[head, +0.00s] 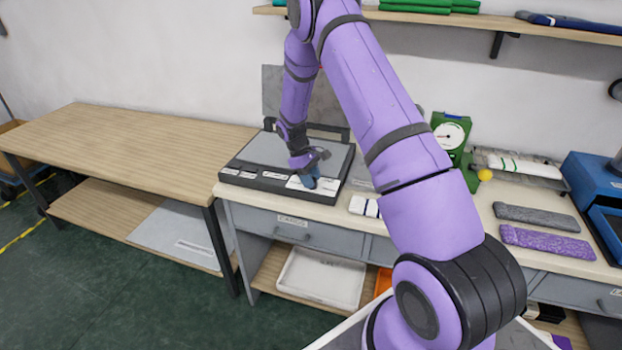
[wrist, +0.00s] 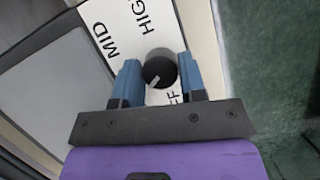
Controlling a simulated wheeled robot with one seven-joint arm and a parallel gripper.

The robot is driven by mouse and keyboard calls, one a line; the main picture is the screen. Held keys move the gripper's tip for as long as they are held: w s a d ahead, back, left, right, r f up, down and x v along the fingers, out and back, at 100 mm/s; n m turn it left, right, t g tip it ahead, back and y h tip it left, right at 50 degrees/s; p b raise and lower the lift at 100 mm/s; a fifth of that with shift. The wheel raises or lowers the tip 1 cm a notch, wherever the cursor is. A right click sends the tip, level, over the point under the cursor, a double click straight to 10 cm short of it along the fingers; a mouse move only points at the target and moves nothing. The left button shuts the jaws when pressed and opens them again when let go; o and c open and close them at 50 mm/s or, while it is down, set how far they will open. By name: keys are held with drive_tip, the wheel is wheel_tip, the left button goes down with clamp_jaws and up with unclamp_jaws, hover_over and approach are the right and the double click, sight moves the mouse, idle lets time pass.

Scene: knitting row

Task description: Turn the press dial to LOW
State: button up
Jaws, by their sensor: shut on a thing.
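The press (head: 262,183) is a flat dark-grey unit with a raised lid, on the bench. Its white dial plate (wrist: 138,28) shows MID at the upper left, HIGH cut off at the top, and the end of OFF below the knob. I cannot see a LOW label. The round black dial (wrist: 159,66) carries a pale pointer mark towards the lower left in the wrist view. My gripper (wrist: 160,74) is shut on the dial, one blue finger on each side. In the head view my gripper (head: 309,179) is at the press's front right and hides the dial.
A white-and-dark folded piece (head: 363,206) lies right of the press. A wooden table (head: 130,135) with a bare top stands at the left.

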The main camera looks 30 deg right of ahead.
drive_tip(key=shift+m, duration=0.4)
drive_tip(key=o, duration=0.9)
drive_tip(key=v, duration=1)
drive_tip(key=shift+w+r, duration=0.2)
drive_tip(key=shift+r, duration=0.2)
drive_tip(key=shift+r, duration=0.1)
